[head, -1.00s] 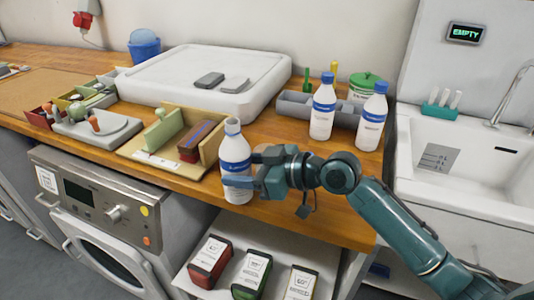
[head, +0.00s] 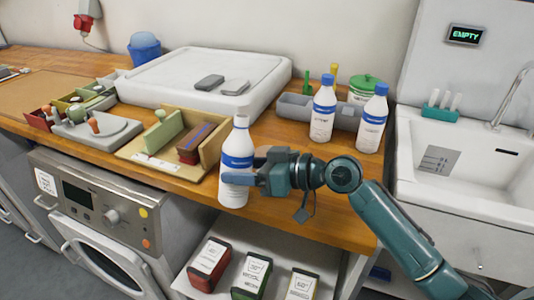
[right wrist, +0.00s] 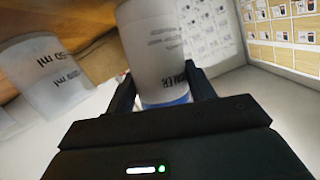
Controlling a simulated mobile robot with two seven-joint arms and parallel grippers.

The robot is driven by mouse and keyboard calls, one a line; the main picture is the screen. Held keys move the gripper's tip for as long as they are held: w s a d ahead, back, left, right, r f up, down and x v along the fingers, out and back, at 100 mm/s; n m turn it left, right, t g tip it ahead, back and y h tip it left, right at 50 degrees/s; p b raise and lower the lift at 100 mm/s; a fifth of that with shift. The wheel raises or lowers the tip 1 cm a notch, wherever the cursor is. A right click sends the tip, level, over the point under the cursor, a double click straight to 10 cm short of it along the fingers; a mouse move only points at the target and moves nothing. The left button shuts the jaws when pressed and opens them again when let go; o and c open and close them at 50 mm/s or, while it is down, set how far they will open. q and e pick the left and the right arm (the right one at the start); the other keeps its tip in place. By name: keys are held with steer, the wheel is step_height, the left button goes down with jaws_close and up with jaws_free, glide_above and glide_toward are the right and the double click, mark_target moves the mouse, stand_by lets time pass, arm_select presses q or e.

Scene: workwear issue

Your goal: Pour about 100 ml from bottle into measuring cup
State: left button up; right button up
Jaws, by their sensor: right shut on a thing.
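My right gripper (head: 238,179) is shut on a white bottle (head: 238,140) with a blue label band. The bottle is near upright, over the front edge of the counter, with its neck at the top. In the right wrist view the bottle (right wrist: 152,45) stands between the two fingers (right wrist: 160,88). A pale container (right wrist: 45,75) with lettering ending in "ml" shows at the left there. I cannot tell whether it is the measuring cup. No measuring cup is clearly seen in the head view. My left gripper is not in view.
Two capped white bottles (head: 322,108) (head: 372,120) stand by a grey tray (head: 294,106) at the right. A wooden organiser (head: 140,150) lies left of the held bottle. A large white slab (head: 180,75) fills the back. A sink (head: 460,160) is at the far right.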

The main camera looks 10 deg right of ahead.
steer(key=m+y, duration=0.1)
steer(key=m, duration=0.2)
steer(key=shift+w+d+f+y, duration=0.1)
steer(key=shift+f+y, duration=0.05)
steer(key=shift+y, duration=0.25)
steer(key=shift+f+m+p, duration=0.1)
steer(key=shift+m+p, duration=0.25)
steer(key=shift+m, duration=0.45)
steer(key=shift+s+a+f+m+y+p, duration=0.4)
steer(key=shift+s+a+m+y+p, duration=0.25)
steer(key=shift+m, duration=0.45)
steer(key=shift+r+m+t+p, duration=0.3)
steer(key=shift+r+p, duration=0.05)
steer(key=shift+p, duration=0.2)
steer(key=shift+a+m+p, duration=0.1)
steer(key=shift+m+p, duration=0.2)
steer(key=shift+p, duration=0.05)
steer(key=shift+s+a+r+m+y+p, duration=0.2)
steer(key=shift+m+y+p, duration=0.15)
steer(key=shift+m+p, duration=0.3)
steer(key=shift+r+m+t+p, duration=0.1)
steer(key=shift+m+t+p, duration=0.3)
steer(key=shift+m+p, duration=0.05)
steer(key=shift+b, duration=0.3)
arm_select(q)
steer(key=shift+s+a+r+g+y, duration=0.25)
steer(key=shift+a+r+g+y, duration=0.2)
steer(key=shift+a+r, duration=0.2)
arm_select(e)
steer(key=shift+m, duration=0.3)
